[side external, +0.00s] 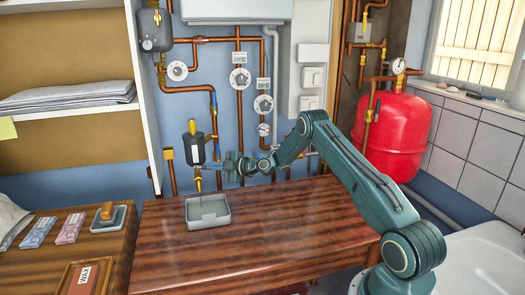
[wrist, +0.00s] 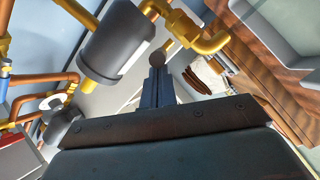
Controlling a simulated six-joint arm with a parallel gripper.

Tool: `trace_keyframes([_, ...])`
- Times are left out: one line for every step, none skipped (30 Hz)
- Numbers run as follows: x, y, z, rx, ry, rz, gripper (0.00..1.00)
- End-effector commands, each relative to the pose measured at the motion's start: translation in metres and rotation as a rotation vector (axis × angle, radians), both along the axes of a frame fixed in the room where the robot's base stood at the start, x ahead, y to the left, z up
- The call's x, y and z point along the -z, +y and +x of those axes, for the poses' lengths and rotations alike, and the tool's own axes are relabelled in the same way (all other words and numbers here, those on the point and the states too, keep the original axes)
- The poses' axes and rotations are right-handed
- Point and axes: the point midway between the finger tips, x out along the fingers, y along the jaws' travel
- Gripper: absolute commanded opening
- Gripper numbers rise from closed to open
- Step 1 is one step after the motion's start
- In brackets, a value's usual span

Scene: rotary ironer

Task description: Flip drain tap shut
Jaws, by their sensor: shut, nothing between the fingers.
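A brass drain tap (wrist: 183,27) with a bent spout sits at the end of a dark grey cylinder (wrist: 118,42) in the wrist view. A short lever with a round dark knob (wrist: 157,59) points from the tap toward my fingertips. In the side view the dark cylinder (side external: 192,145) hangs on the blue wall, with the brass tap (side external: 197,180) below it. My gripper (side external: 230,165) is to the right of the tap, shut and empty. In the wrist view my shut fingers (wrist: 157,82) end right by the knob; I cannot tell whether they touch it.
Copper pipes (side external: 240,105) and round dials cover the wall behind my gripper. A grey open tray (side external: 208,223) stands on the wooden table (side external: 270,240) below. A red tank (side external: 395,135) is to the right. The table's middle and right are clear.

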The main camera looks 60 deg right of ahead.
Motion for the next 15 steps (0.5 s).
trace_keyframes([0.0007, -0.0036, 0.0002, 0.002, 0.000, 0.000, 0.00])
trace_keyframes([0.0007, -0.0025, 0.0002, 0.002, 0.001, 0.001, 0.00])
trace_keyframes([0.0008, -0.0024, 0.0001, 0.002, 0.001, 0.001, 0.00])
trace_keyframes([0.0007, -0.0023, 0.0001, 0.003, 0.002, 0.000, 0.00])
trace_keyframes([0.0007, -0.0023, 0.0001, 0.003, 0.002, 0.000, 0.00])
trace_keyframes([0.0006, -0.0022, 0.0001, 0.003, 0.002, 0.000, 0.00])
trace_keyframes([0.0006, -0.0023, 0.0001, 0.003, 0.001, 0.000, 0.00])
trace_keyframes([0.0005, -0.0022, 0.0001, 0.003, 0.001, 0.000, 0.00])
trace_keyframes([0.0003, -0.0020, 0.0001, 0.003, 0.001, 0.000, 0.00])
trace_keyframes([0.0001, -0.0017, 0.0000, 0.003, 0.001, 0.000, 0.00])
trace_keyframes([-0.0003, -0.0014, -0.0002, 0.002, 0.000, 0.001, 0.00])
trace_keyframes([-0.0008, -0.0008, -0.0004, 0.002, 0.000, 0.001, 0.00])
trace_keyframes([-0.0012, -0.0003, -0.0007, 0.002, 0.000, 0.001, 0.00])
trace_keyframes([-0.0017, 0.0004, -0.0010, 0.002, 0.000, 0.001, 0.00])
trace_keyframes([-0.0024, 0.0016, -0.0017, 0.002, 0.001, 0.001, 0.00])
